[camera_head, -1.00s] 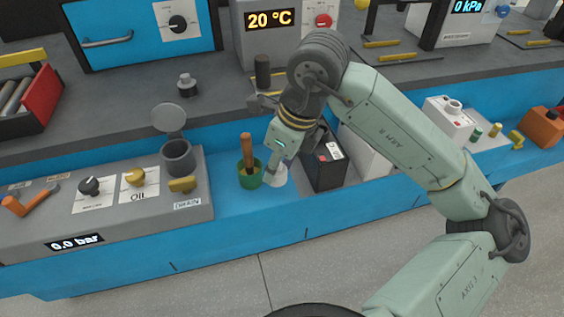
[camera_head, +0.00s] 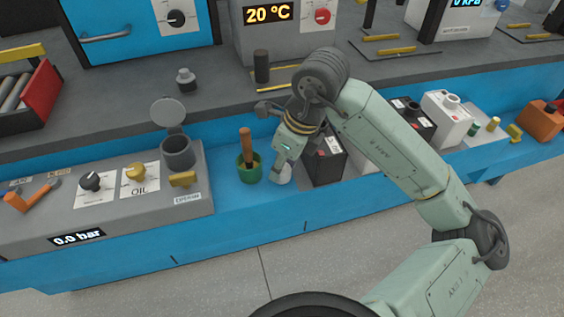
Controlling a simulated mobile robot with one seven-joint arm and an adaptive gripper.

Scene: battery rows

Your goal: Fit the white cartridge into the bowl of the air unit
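The air unit (camera_head: 105,213) is a grey box at the left with a "0.0 bar" display, knobs and a yellow drain handle. Its bowl (camera_head: 178,153) is a dark grey cup at the right end, with its round lid (camera_head: 168,112) standing open behind it. A white piece (camera_head: 285,174), which looks like the cartridge, is low on the blue shelf right of a green cup. My gripper (camera_head: 279,174) points down at the white piece and partly covers it. Whether its fingers are open or shut on the piece is too small to tell.
The green cup (camera_head: 249,172) with a brown-handled tool (camera_head: 246,142) stands between the bowl and my gripper. A dark battery (camera_head: 326,163) stands close on the right. Blue shelf (camera_head: 228,195) is bare in front of the cup.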

